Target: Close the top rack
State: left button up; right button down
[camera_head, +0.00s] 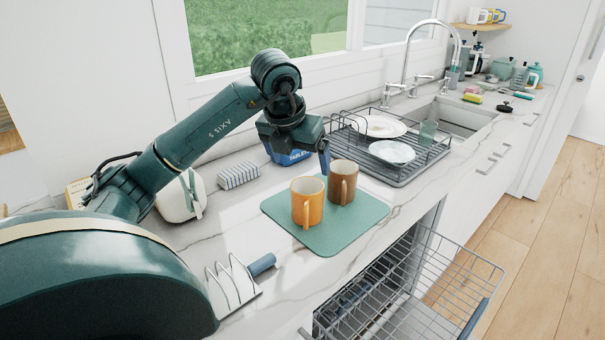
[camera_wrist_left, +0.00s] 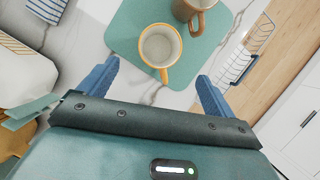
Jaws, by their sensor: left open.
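The top rack (camera_head: 455,270) is a grey wire rack pulled out from the dishwasher under the counter, at the lower right in the head view. Part of it, with a blue handle, also shows at the right in the left wrist view (camera_wrist_left: 240,62). My left gripper (camera_head: 324,160) is over the counter, behind and above two mugs, with one finger visible there. In the left wrist view my left gripper (camera_wrist_left: 158,85) has its two blue fingers wide apart, with nothing between them but the orange mug (camera_wrist_left: 160,48) beyond. My right gripper is not in view.
The orange mug (camera_head: 307,202) and a brown mug (camera_head: 342,182) stand on a green mat (camera_head: 345,232) at the counter edge above the rack. A dish rack with plates (camera_head: 385,140) stands behind. A toast rack (camera_head: 232,285) is at front. The floor (camera_head: 540,240) right of the rack is clear.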

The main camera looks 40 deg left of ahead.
aim_at(466, 331)
jog(key=k+l, duration=0.35)
jog(key=l, duration=0.15)
jog(key=k+l, duration=0.4)
jog(key=l, duration=0.1)
